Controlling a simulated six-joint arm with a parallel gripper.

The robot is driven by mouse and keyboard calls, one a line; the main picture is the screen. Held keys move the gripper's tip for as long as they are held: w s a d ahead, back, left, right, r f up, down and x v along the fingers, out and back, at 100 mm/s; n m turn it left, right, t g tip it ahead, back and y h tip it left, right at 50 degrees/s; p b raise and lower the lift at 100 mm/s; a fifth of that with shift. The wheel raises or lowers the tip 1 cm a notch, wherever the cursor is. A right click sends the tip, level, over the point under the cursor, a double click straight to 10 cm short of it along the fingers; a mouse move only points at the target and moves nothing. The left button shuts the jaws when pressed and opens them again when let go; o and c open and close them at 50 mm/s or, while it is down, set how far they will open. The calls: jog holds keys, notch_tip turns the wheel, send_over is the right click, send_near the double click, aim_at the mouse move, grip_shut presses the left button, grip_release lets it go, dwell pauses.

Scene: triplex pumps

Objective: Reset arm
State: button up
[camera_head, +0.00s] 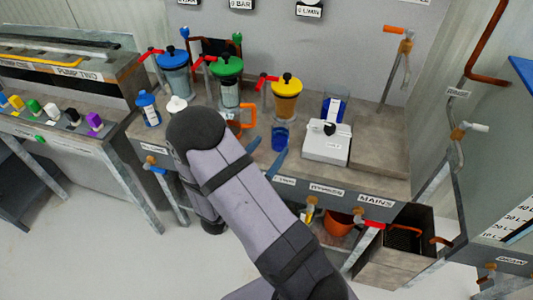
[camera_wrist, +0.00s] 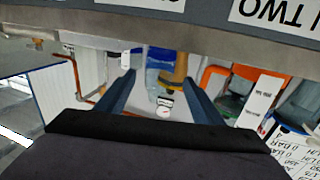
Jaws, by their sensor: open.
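My gripper (camera_head: 265,154) reaches over the front of the workbench (camera_head: 378,150), its two blue fingers partly hidden behind my grey arm. In the wrist view my gripper (camera_wrist: 159,78) has its fingers spread apart with nothing held between them. Beyond the gap I see a blue item and a yellow item, and a small white and black thing low down. The front edge of the bench hides part of that view.
Blue (camera_head: 174,72), green (camera_head: 228,80) and yellow (camera_head: 285,96) topped pump canisters stand at the back of the bench. A white box (camera_head: 326,143) with a black knob sits right of my gripper. A blue bottle (camera_head: 148,109) stands left. The bench's right side is clear.

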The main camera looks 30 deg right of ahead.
jog(key=shift+s+a, duration=0.25)
jog(key=shift+a, duration=0.15)
jog(key=shift+w, duration=0.1)
jog(key=w+a+t+y, duration=0.1)
jog(key=w+a+y, duration=0.1)
jog(key=w+a+n+t+y+p, duration=0.1)
jog(key=w+a+y, duration=0.1)
jog(key=w+a, duration=0.1)
jog(key=w+a+r+n+t+y, duration=0.1)
jog(key=w+a, duration=0.1)
jog(key=shift+w+a+y, duration=0.25)
jog(key=shift+w+y, duration=0.15)
jog(key=s+a+r+n+g+y+p, duration=0.1)
jog(key=s+a+n+g+y+p, duration=0.4)
jog(key=a+y, duration=0.4)
jog(key=s+d+r+n+g+p, duration=0.1)
jog(key=s+r+n+g+p, duration=0.1)
jog(key=s, duration=0.8)
jog(key=s+d+r+n+g+p, duration=0.2)
jog(key=s+r+g, duration=0.2)
jog(key=s, duration=0.6)
jog(key=shift+s+d+n+g, duration=0.2)
jog(key=shift+n+g, duration=0.1)
jog(key=shift+g, duration=0.5)
jog(key=shift+a, duration=0.1)
